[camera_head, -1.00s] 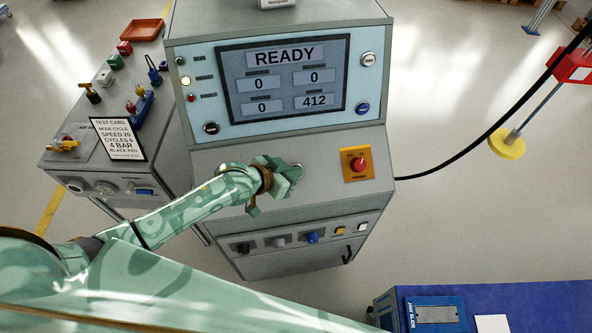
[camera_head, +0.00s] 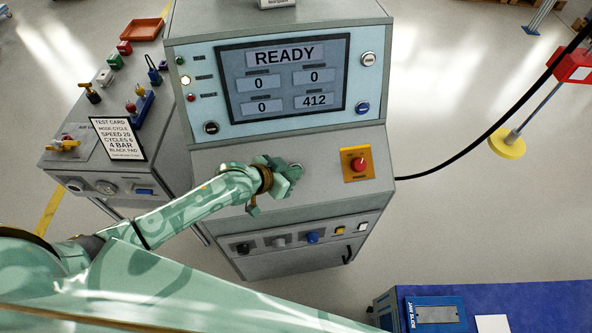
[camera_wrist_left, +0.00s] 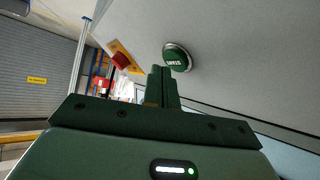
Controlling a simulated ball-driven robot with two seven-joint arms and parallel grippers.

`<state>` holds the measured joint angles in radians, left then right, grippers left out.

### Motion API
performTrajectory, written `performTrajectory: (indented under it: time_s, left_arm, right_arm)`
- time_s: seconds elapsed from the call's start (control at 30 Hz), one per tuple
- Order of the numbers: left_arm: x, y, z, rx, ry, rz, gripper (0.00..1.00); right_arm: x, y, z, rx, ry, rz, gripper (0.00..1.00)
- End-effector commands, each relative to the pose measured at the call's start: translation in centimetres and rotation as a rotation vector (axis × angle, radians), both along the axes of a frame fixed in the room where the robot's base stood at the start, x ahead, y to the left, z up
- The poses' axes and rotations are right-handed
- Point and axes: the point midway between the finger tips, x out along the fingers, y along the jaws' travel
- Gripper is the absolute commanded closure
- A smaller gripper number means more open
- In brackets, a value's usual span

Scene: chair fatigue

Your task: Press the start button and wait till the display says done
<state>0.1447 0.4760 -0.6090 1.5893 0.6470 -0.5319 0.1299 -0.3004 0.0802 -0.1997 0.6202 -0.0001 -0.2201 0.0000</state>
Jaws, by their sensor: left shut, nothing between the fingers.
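The console's display (camera_head: 284,76) reads READY, with 0, 0, 0 and 412 in the boxes below. In the left wrist view the green START button (camera_wrist_left: 177,57) with its metal ring sits on the grey panel, just beyond my fingertips. My left gripper (camera_head: 291,176) is over the console's sloping panel, and its fingers cover most of the button in the head view. In the left wrist view its fingers (camera_wrist_left: 163,72) are shut together and empty; a touch on the button cannot be made out. My right gripper is not in view.
A red emergency-stop button (camera_head: 358,163) on a yellow plate is right of my left gripper. Knobs line the console's lower front. A test card (camera_head: 118,139) stands on the left side bench. A blue table (camera_head: 540,300) is at lower right.

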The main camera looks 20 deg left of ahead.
Motion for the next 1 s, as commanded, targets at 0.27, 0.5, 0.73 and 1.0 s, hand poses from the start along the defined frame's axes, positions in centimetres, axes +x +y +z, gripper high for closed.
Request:
performTrajectory:
  time_s: [0.27,0.5,0.73,1.0]
  left_arm:
    - [0.17,0.11,-0.28,0.000,0.000,0.000,1.00]
    - [0.21,0.13,-0.34,0.001,0.000,0.001,1.00]
    - [0.36,0.19,-0.56,0.000,-0.001,0.001,1.00]
    - [0.51,0.29,-0.83,0.001,-0.001,0.000,1.00]
  right_arm:
    - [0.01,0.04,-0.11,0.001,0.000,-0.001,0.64]
    - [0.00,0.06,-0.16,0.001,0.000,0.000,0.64]
    - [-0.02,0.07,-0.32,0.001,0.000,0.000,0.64]
    - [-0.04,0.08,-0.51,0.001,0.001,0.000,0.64]
